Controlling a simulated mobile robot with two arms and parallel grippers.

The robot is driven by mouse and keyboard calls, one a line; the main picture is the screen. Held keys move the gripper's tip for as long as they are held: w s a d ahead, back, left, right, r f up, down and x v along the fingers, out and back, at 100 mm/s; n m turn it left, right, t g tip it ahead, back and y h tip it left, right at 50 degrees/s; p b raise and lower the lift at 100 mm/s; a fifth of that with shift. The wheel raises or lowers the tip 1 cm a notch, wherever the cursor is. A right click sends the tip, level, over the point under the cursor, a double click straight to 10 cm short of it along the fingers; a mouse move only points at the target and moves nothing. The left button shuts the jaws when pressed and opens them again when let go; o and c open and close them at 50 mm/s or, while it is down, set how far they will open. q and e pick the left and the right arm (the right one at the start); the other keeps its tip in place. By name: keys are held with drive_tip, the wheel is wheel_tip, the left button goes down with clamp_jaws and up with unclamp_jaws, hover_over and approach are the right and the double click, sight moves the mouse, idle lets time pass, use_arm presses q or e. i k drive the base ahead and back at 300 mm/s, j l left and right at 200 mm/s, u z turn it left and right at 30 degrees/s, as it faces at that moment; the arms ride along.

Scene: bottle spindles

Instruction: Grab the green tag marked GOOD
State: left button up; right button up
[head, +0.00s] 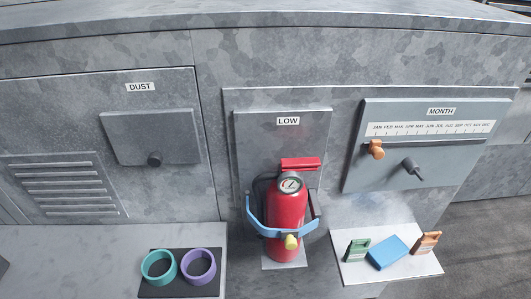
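A green tag (358,251) stands tilted at the left end of a small white shelf (413,269) on the right side of the head view. Its lettering is too small to read. A blue block (388,253) lies just to its right. An orange-brown tag (426,243) of similar shape stands at the shelf's right end. Neither of my grippers shows in the head view.
A red fire extinguisher (285,222) with a blue strap (268,233) stands left of the shelf, under a LOW label (288,121). A MONTH panel (425,150) with an orange slider and dark knob is above the shelf. Teal (158,267) and purple (198,267) rings lie on a black mat (180,291).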

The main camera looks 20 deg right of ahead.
sight(354, 252)
drive_tip(key=k+z, duration=0.15)
drive_tip(key=z, duration=0.25)
drive_tip(key=k+z, duration=0.15)
drive_tip(key=z, duration=0.2)
drive_tip(key=k+z, duration=0.15)
drive_tip(key=z, duration=0.25)
drive_tip(key=k+l+z, duration=0.1)
drive_tip(key=z, duration=0.25)
drive_tip(key=k, duration=0.05)
